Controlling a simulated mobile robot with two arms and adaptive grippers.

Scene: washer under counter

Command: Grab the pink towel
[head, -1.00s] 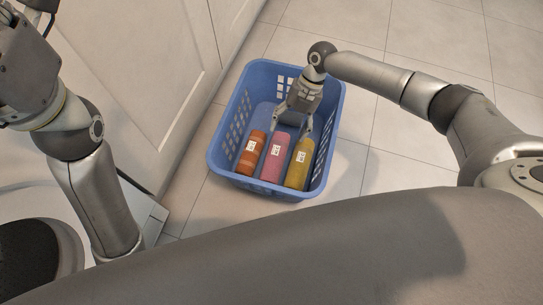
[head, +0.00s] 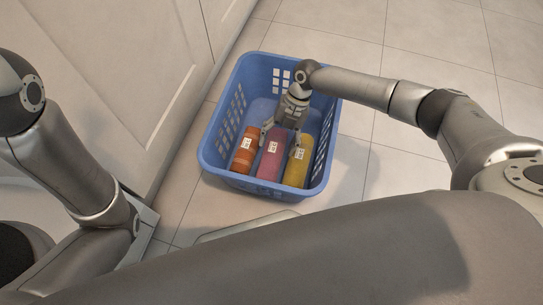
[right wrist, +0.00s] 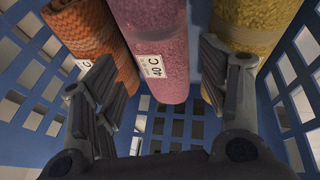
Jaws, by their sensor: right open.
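The pink towel (head: 270,160) is a rolled towel with a white label. It lies in the blue basket (head: 222,172) between an orange towel and a yellow towel. My right gripper (head: 281,141) reaches down into the basket at the upper end of the pink towel, with its fingers spread. In the right wrist view the pink towel (right wrist: 150,40) shows beyond the open fingers of the right gripper (right wrist: 165,85), with its label visible. Nothing is held between these fingers. My left arm shows at the left of the head view, but its gripper is out of frame.
The orange towel (head: 244,152) and the yellow towel (head: 297,168) lie close on either side of the pink one. The basket walls surround the right gripper. A white cabinet door (head: 125,70) stands left of the basket. Tiled floor (head: 400,140) is clear on the right.

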